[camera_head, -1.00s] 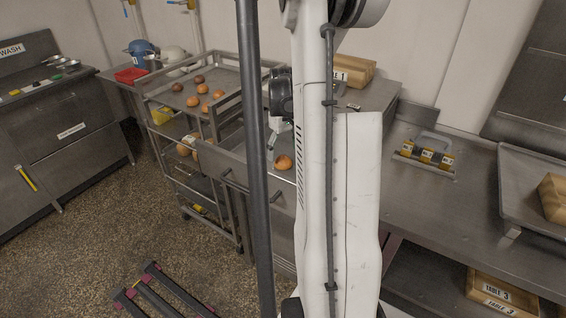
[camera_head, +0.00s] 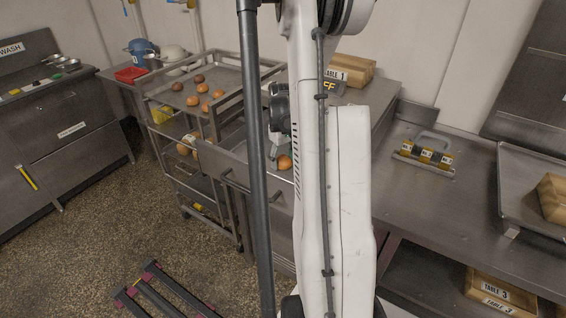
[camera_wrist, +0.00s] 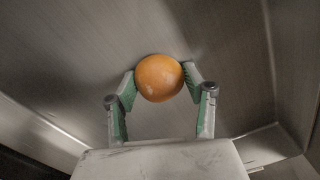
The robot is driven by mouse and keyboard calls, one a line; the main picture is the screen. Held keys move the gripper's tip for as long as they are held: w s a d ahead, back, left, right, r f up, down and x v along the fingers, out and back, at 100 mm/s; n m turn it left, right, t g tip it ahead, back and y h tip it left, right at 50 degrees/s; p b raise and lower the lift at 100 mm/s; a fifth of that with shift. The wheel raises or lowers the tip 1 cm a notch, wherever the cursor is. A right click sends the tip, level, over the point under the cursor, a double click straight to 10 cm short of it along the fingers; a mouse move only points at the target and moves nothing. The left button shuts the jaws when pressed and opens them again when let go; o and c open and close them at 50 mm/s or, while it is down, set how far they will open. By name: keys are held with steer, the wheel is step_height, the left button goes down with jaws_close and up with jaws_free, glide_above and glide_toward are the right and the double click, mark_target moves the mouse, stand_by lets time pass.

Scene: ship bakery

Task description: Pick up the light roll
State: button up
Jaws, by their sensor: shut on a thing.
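A light orange-brown roll (camera_head: 285,162) is in the open steel drawer (camera_head: 232,166). In the wrist view, the roll (camera_wrist: 160,78) sits between the green-padded fingertips of my gripper (camera_wrist: 160,80), and both pads touch its sides. My gripper (camera_head: 276,150) is shut on the roll, low over the drawer floor. I cannot tell whether the roll still rests on the metal. My arm hides the right part of the drawer in the head view.
The cart (camera_head: 215,112) on the left holds several rolls on its top tray, some darker. Drawer walls surround my gripper closely. A box marked Table 1 (camera_head: 352,70) stands on the counter behind. A caddy (camera_head: 426,153) sits on the right counter.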

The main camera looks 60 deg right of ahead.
mark_target(283, 157)
steer(key=shift+c, duration=0.2)
step_height(283, 157, up, 10)
steer(key=shift+b, duration=0.35)
steer(key=shift+s, duration=0.1)
